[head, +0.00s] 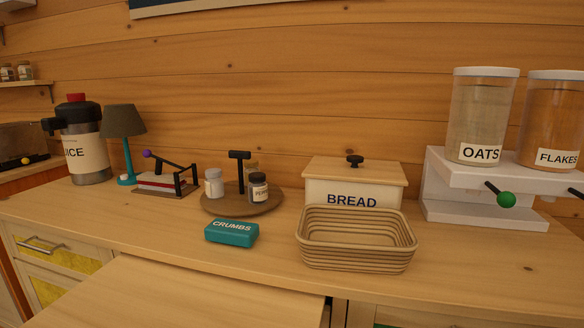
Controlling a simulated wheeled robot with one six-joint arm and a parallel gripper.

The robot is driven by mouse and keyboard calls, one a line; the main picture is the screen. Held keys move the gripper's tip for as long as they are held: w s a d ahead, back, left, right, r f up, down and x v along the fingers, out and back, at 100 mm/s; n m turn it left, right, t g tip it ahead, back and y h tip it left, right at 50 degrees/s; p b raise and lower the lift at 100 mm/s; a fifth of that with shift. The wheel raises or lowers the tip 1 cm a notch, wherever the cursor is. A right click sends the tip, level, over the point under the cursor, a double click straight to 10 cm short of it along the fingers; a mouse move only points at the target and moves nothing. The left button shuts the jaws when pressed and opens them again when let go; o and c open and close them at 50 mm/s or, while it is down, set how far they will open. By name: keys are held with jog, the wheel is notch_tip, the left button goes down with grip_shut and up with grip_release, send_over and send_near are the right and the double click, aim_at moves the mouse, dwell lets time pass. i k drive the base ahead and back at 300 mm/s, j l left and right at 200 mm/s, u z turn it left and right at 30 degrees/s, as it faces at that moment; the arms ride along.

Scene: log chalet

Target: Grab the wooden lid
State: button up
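The wooden lid (381,166) lies on top of the cream bread box (324,190), which is labelled "BREAD". The lid is pale wood with a small dark knob (355,161) at its middle. It appears to sit flat and closed. The box stands at the back of the wooden counter against the log wall. My gripper is not in view.
The wicker basket (357,266) stands in front of the box. A teal crumbs box (232,232) and a round wooden tray (214,205) with jars are to the left. A white dispenser stand (470,212) is to the right.

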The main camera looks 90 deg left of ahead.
aim_at(356, 169)
jog(key=i+j+u, duration=0.1)
jog(key=u, duration=0.4)
jog(key=i+u, duration=0.2)
jog(key=u, duration=0.3)
jog(key=i+u, duration=0.15)
jog(key=u, duration=0.35)
jog(key=i+l+u, duration=0.1)
jog(key=u, duration=0.4)
